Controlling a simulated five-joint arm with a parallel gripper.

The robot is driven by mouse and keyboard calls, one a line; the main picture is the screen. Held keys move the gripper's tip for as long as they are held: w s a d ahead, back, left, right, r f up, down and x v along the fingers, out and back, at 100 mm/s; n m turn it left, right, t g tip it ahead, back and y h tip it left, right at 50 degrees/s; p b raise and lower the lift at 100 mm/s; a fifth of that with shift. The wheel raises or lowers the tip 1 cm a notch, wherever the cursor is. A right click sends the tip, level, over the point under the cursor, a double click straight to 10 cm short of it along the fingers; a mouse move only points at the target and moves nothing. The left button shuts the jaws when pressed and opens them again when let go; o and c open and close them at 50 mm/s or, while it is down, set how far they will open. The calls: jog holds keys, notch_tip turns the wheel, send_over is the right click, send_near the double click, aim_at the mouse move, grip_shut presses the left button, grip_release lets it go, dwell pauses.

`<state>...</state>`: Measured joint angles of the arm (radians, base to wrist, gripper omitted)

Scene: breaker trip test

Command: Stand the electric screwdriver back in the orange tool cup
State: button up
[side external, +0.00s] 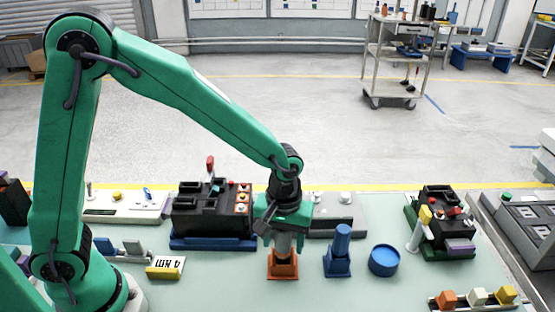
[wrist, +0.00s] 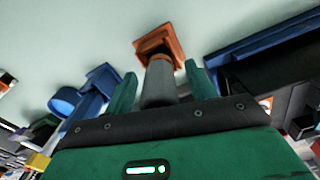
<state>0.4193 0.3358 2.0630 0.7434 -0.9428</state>
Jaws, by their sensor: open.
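The orange tool cup (side external: 283,268) stands on the pale green bench top below my gripper (side external: 284,232). The electric screwdriver (side external: 284,246), a grey cylinder, stands upright with its lower end in the cup. Its upper part is hidden by my gripper in the side view. In the wrist view the screwdriver (wrist: 158,88) lies between the two green fingers of my gripper (wrist: 160,72), with a visible gap on each side. The orange cup (wrist: 178,50) shows just beyond the fingertips. My gripper is open around the screwdriver and does not visibly grip it.
A blue holder with a blue cylinder (side external: 342,245) and a round blue dish (side external: 384,260) stand right of the cup. A black breaker on a blue base (side external: 213,243) is close on the left. A yellow 4 NM block (side external: 165,268) lies further left. The bench front is mostly clear.

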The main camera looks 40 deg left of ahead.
jog(key=shift+r, duration=3.75)
jog(key=shift+r, duration=0.1)
jog(key=shift+a+r, duration=0.2)
jog(key=shift+a, duration=0.05)
jog(key=s+a+r+m+t, duration=0.2)
jog(key=s+a+r+m, duration=0.1)
jog(key=s+a+r, duration=0.2)
jog(key=s+a+r+m+t, duration=0.3)
jog(key=s+a+r, duration=0.1)
jog(key=s+a, duration=0.4)
jog(key=shift+s+a+r+t, duration=0.15)
jog(key=shift+a+r+t, duration=0.2)
jog(key=shift+a, duration=0.85)
